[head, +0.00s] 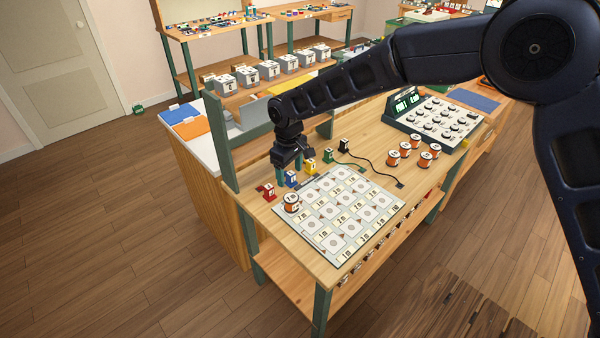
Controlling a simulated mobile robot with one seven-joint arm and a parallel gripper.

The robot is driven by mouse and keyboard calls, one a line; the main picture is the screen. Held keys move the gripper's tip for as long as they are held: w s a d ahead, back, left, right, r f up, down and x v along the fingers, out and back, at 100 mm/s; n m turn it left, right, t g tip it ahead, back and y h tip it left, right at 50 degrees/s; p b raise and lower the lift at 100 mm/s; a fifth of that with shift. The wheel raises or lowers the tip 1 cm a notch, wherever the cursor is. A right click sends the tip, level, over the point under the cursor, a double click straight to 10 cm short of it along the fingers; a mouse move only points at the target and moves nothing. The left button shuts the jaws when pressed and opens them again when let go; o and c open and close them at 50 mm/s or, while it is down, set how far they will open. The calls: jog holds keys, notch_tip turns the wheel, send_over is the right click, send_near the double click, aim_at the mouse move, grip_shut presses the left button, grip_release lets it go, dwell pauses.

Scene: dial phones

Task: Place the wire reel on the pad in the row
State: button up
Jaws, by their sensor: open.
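Several wire reels with orange wire and white tops stand in a cluster on the right of the workbench, one of them a wire reel (393,157) nearest the mat. Another wire reel (291,204) stands upright at the left corner of the pale mat (332,258). The mat carries rows of printed square pads, such as a bare pad (337,241). My gripper (293,164) points down above the left back part of the bench, behind the mat's reel and apart from it. It is open, with nothing seen in it.
Small red (269,191), blue (291,179), yellow (310,166), green (328,155) and black blocks (344,145) line the mat's back edge. A black cable runs from the black block. A dial panel (436,120) stands at the back right. A green post (222,145) rises left of my gripper.

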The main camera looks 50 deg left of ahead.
jog(key=shift+r, duration=0.1)
